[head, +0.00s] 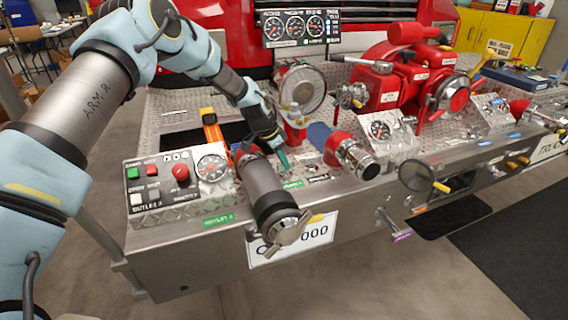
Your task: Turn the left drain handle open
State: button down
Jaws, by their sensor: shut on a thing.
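My gripper (277,150) reaches down from the upper left onto the bumper deck, behind the left hose outlet. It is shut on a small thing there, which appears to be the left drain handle. The handle is mostly hidden by the fingers, and its angle cannot be told. A teal tip shows at the gripper's end, just above a green label (293,184) on the deck edge. The left outlet pipe (268,188) is thick and grey, ends in a metal cap and stands just in front of the gripper.
A control panel (180,188) with buttons and a gauge is left of the outlet. A red-collared outlet (353,155) is close on the right. A large red pump (400,80) stands farther back right. A yellow-tipped lever (440,187) and a purple-tipped handle (400,236) stick out in front.

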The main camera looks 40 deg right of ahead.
jog(key=n+b, duration=0.1)
jog(key=n, duration=0.1)
jog(key=n+t+b, duration=0.1)
jog(key=n+b, duration=0.1)
jog(key=shift+s+f+t, duration=0.1)
jog(key=shift+s+t, duration=0.1)
jog(key=shift+t, duration=0.1)
jog(key=n+b, duration=0.1)
jog(key=n, duration=0.1)
jog(key=n+t+b, duration=0.1)
jog(key=n, duration=0.1)
jog(key=shift+s+n+t, duration=0.1)
jog(key=shift+n+t, duration=0.2)
jog(key=n+t+y+b, duration=0.1)
jog(key=n, duration=0.3)
jog(key=shift+d+n, duration=0.15)
jog(key=shift+n, duration=0.15)
jog(key=shift+n+t+y, duration=0.6)
jog(key=shift+n+y, duration=0.1)
jog(key=shift+n, duration=1.2)
jog(key=shift+s, duration=0.1)
jog(key=c, duration=0.9)
grip_release()
